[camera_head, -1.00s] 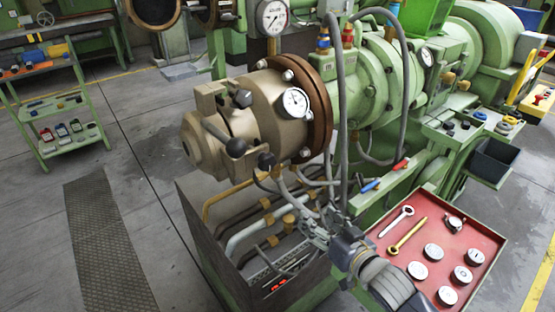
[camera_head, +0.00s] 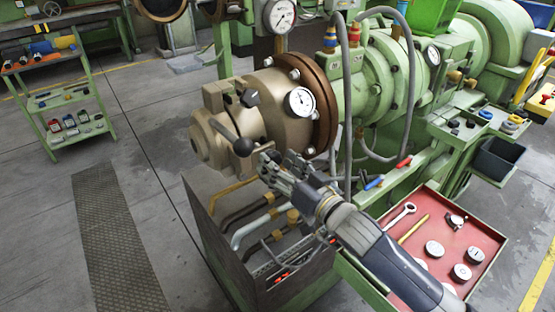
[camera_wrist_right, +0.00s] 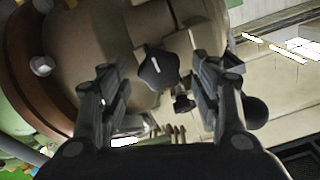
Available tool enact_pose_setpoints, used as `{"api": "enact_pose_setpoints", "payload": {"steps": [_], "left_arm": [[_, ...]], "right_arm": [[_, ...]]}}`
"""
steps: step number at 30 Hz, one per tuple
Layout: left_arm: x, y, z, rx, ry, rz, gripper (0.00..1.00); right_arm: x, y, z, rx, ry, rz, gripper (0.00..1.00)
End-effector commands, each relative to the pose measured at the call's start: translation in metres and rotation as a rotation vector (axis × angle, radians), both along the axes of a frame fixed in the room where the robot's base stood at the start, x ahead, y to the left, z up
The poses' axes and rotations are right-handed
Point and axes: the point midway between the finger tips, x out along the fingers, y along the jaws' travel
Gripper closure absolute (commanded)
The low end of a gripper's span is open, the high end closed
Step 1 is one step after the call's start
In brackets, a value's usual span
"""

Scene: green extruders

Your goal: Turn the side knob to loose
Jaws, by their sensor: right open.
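The side knob (camera_wrist_right: 158,70) is a dark lobed knob with a pale mark, on the tan extruder head. In the right wrist view it sits between the two fingers of my right gripper (camera_wrist_right: 165,78), with a gap on both sides. The fingers are open and hold nothing. In the head view my right gripper (camera_head: 270,166) is at the near side of the tan extruder head (camera_head: 283,115), below the dial gauge, and hides the side knob. My left gripper is not in view.
A lever with a dark ball (camera_head: 243,147) sticks out close to the left of my right gripper. Another dark knob (camera_head: 250,97) is on top of the head. Pipes (camera_head: 250,230) run below. A red tray (camera_head: 475,240) with tools is at the lower right.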

Motion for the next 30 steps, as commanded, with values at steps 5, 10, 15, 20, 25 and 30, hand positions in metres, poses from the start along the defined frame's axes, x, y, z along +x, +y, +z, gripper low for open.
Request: {"api": "enact_pose_setpoints", "payload": {"steps": [5, 10, 15, 20, 25, 30], "left_arm": [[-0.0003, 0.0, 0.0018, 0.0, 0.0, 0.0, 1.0], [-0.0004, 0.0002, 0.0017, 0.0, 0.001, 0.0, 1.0], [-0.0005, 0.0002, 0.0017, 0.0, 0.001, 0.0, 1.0], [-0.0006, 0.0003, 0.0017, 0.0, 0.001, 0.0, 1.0], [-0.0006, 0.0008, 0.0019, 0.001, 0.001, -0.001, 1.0], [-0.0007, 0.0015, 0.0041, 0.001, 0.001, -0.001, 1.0]], "right_arm": [[0.0079, 0.0058, 0.0001, 0.0, 0.0, 0.0, 0.42], [0.0085, 0.0063, -0.0003, -0.001, -0.001, 0.0, 0.42], [0.0083, 0.0063, -0.0003, -0.001, -0.001, 0.0, 0.58], [0.0083, 0.0062, -0.0004, -0.001, 0.0, 0.0, 0.86], [0.0082, 0.0061, -0.0004, -0.003, -0.001, 0.0, 0.87], [0.0082, 0.0061, 0.0003, -0.027, -0.018, -0.001, 0.87]]}}
